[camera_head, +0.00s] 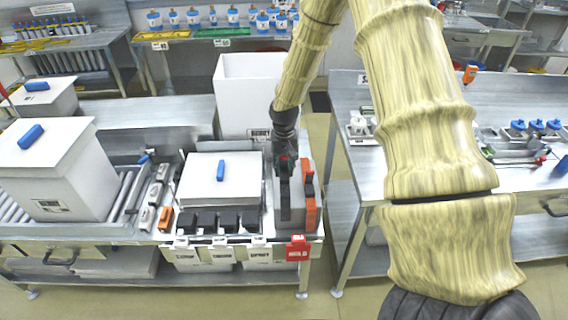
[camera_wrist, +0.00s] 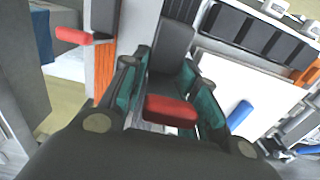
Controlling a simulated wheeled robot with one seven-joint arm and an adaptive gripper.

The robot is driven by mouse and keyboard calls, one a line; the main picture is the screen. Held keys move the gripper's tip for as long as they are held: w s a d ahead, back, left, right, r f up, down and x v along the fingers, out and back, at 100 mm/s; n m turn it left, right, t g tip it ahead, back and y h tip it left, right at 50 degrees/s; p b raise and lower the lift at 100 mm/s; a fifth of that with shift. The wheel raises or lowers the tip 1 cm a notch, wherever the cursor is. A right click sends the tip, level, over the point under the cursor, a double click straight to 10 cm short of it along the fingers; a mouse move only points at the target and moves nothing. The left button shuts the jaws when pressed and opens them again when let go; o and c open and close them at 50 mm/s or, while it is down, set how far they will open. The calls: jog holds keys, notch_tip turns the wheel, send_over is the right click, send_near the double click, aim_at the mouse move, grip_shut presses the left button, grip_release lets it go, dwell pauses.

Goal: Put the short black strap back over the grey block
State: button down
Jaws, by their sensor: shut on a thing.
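My gripper (camera_head: 284,158) points down at the right end of the near bench. In the wrist view its teal-padded fingers (camera_wrist: 170,85) are closed around a dark strap with a red end (camera_wrist: 170,110). The strap's black length (camera_wrist: 174,45) runs away from the fingers; in the head view it hangs down (camera_head: 285,205) along the left part of the grey block (camera_head: 297,214). I cannot tell whether the strap touches the block.
A white box with a blue handle (camera_head: 220,182) stands left of the block, with several black blocks (camera_head: 228,220) before it. A red tag (camera_head: 298,248) hangs at the bench front. A tall white box (camera_head: 245,90) stands behind. A floor gap separates the right bench (camera_head: 350,190).

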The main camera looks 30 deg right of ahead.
jog(key=shift+f+b, duration=1.45)
jog(key=shift+f, duration=1.95)
jog(key=shift+s+a+p, duration=0.1)
jog(key=shift+a+p, duration=0.05)
jog(key=shift+p, duration=0.2)
jog(key=c, duration=0.5)
grip_release()
jog(key=shift+c, duration=0.2)
jog(key=shift+r, duration=0.15)
jog(key=shift+r+p, duration=3)
jog(key=shift+r, duration=1.4)
